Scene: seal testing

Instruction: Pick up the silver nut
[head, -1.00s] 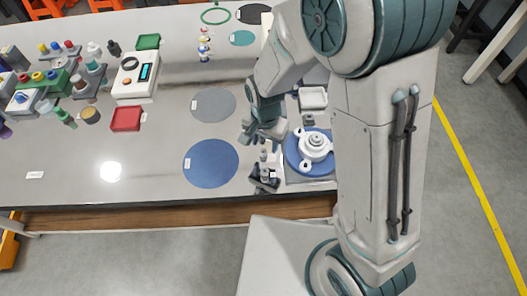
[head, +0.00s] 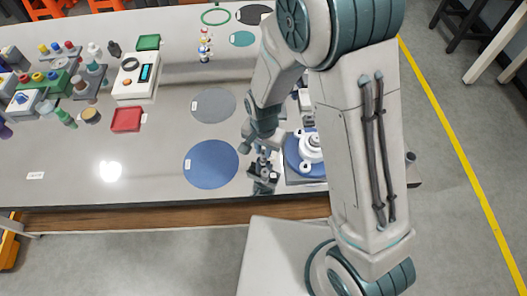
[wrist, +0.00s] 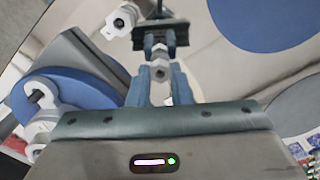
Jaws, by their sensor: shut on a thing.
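The silver nut (wrist: 160,69) shows between the two blue-grey fingers of my gripper (wrist: 160,78) in the wrist view. The fingers are shut on its sides. Just beyond it stands a small dark fixture (wrist: 161,34) with a silver part at its middle; I cannot tell whether the nut still touches it. In the head view my gripper (head: 262,147) points down directly above this dark fixture (head: 263,178) near the table's front edge. The nut is too small to make out clearly there.
A white flanged part on a blue disc (head: 291,155) stands close right of my gripper. A flat blue circle (head: 211,164) and a grey circle (head: 213,105) lie to the left, both clear. A red tray (head: 127,119) and several bottles sit farther left.

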